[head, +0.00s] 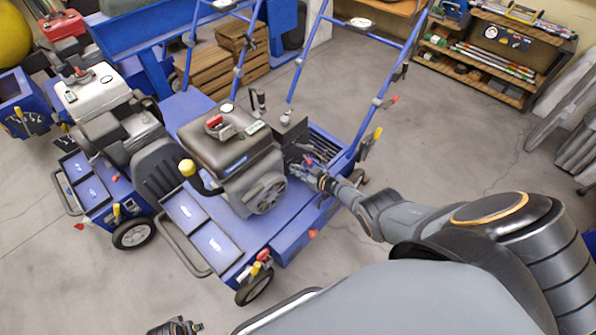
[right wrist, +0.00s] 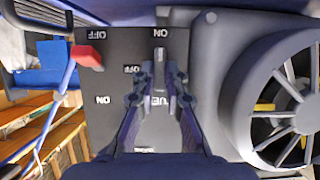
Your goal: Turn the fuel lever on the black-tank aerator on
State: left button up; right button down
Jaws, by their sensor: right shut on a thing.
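The black-tank aerator (head: 222,139) stands in the middle of the head view, with a blue deck and a dark tank over a grey engine. My right gripper (head: 309,166) reaches its control panel from the right. In the right wrist view, the dark panel (right wrist: 112,125) carries upside-down ON and OFF labels. My right gripper (right wrist: 160,78) is shut on the small grey fuel lever (right wrist: 160,57), whose end lies just below an ON label. The fingers partly cover the lever and the lettering. My left gripper (head: 176,327) barely shows at the bottom edge; its jaws are unclear.
A red switch (right wrist: 87,57) sits on the panel near the fingers, and the round engine fan housing (right wrist: 285,95) is close on the other side. An aerator with a white tank (head: 92,90) stands at left. A shelf (head: 492,55) is at back right.

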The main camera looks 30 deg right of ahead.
dwell(0.4)
jog(key=c, duration=1.4)
grip_release()
jog(key=shift+s+d, duration=0.1)
jog(key=v, duration=1.1)
jog(key=shift+s+d+r, duration=0.15)
jog(key=shift+s+r, duration=0.05)
jog(key=shift+s, duration=0.15)
